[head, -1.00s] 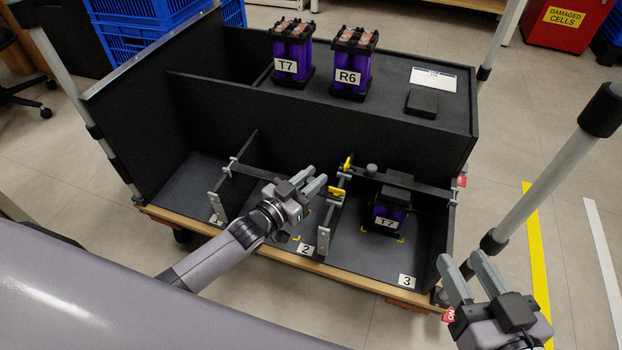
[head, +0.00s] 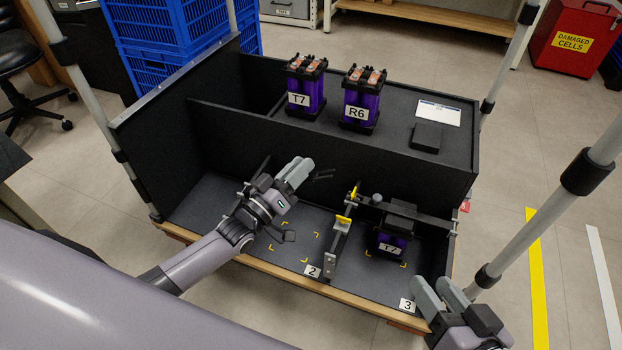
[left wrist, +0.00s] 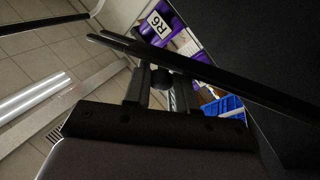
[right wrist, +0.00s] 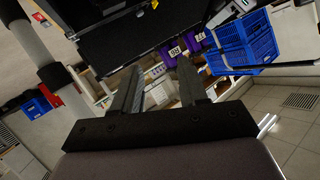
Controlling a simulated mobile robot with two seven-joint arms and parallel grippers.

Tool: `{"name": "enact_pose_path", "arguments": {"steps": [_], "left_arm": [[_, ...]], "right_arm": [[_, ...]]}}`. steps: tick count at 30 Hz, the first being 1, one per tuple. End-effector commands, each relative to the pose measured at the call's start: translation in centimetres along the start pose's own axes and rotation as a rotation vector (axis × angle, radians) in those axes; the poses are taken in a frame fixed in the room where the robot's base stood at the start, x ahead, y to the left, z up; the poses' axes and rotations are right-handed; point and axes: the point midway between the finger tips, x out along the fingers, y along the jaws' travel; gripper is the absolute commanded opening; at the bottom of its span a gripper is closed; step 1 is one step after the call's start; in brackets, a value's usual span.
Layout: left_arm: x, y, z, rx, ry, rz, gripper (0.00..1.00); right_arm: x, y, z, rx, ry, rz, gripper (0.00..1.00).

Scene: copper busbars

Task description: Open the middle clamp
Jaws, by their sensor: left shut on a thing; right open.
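The middle clamp's dark bar (left wrist: 215,75) crosses the left wrist view above the fingers, its forked end free at upper left. In the head view its forked end (head: 322,176) sticks out past my left gripper (head: 300,172). My left gripper is shut on the bar's dark round knob (left wrist: 161,78), seen between the fingers. The bar stands clear of the yellow latch (head: 343,220) on the divider between bays 2 and 3. The rest of the bar is hidden behind the gripper. My right gripper (head: 440,293) is open and empty at the front right corner.
Bay 2 (head: 300,245) is an empty floor with yellow corner marks. T7 (head: 305,90) and R6 (head: 361,100) modules stand on the back shelf. A grey pole (head: 545,220) rises at right.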

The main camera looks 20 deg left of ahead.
Motion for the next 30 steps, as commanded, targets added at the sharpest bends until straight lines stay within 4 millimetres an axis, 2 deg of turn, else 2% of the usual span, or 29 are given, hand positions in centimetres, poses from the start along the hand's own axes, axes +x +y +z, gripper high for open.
{"name": "enact_pose_path", "arguments": {"steps": [1,3,15,24,30], "left_arm": [[-0.1,0.0,-1.3,-0.042,0.018,0.001,0.0],[-0.2,-0.3,-2.7,-0.102,0.044,0.001,0.0],[-1.6,-3.5,-9.6,-0.453,0.189,0.001,0.0],[-3.2,-7.4,-13.8,-0.711,0.297,0.001,0.0],[-4.3,-10.1,-15.6,-0.862,0.36,0.002,0.0]], "right_arm": [[-0.4,0.1,-0.2,-0.012,-0.006,0.015,0.43],[-0.6,0.4,-0.2,-0.026,-0.011,0.03,0.43],[-1.1,1.1,-0.1,-0.062,-0.021,0.066,0.43],[-0.6,1.0,0.7,-0.034,-0.021,0.045,0.43],[0.0,0.3,0.8,0.0,-0.008,0.004,0.43]]}}
